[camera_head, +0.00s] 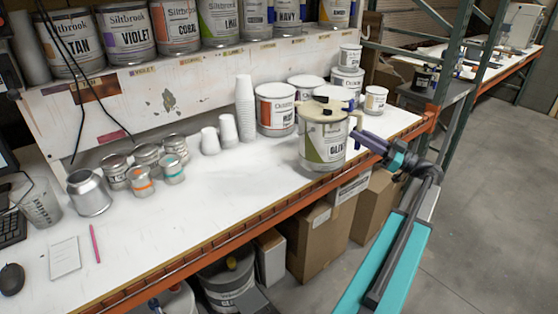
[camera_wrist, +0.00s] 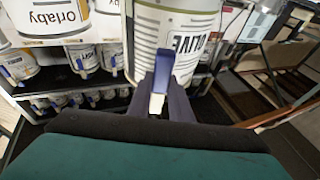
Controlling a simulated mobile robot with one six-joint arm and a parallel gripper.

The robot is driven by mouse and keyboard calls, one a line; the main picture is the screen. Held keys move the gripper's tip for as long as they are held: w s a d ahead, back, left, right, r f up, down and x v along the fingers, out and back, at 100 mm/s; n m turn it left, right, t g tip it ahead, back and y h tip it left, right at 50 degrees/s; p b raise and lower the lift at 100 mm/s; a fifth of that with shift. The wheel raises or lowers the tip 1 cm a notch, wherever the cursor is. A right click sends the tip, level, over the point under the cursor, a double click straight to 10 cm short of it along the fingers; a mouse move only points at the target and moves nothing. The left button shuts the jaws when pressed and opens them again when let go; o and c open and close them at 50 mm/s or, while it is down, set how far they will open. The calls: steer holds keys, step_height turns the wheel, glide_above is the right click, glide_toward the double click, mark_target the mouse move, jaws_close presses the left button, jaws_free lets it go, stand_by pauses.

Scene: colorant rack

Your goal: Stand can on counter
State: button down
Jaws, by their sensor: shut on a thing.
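The olive can (camera_head: 323,148) is white and green with a cream lid that has a spout and a side handle. It is upright at the front edge of the white counter (camera_head: 240,185); I cannot tell whether its base touches the surface. My gripper (camera_head: 362,140) is at the can's right side, shut on its handle. The exact grip on the handle is partly hidden.
Several paint cans (camera_head: 276,108) and stacked white cups (camera_head: 245,108) stand behind the olive can. Small cans (camera_head: 145,160) and a silver can (camera_head: 88,191) are at the left. The middle counter is clear. An orange front rail (camera_head: 215,245) and cardboard boxes (camera_head: 313,240) lie below.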

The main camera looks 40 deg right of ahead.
steer(key=shift+s+a+r, duration=0.15)
steer(key=shift+a+r, duration=0.5)
steer(key=shift+a, duration=0.3)
steer(key=shift+a+h+b, duration=0.3)
steer(key=shift+a, duration=0.05)
steer(key=w+a+b, duration=0.1)
steer(key=a+b, duration=0.4)
steer(key=a, duration=0.2)
steer(key=w+a+f+y+b, duration=0.1)
steer(key=w+a+b, duration=0.1)
steer(key=a+b, duration=0.3)
steer(key=shift+w+a+t, duration=0.3)
steer(key=shift+a+t, duration=0.1)
steer(key=shift+a, duration=0.9)
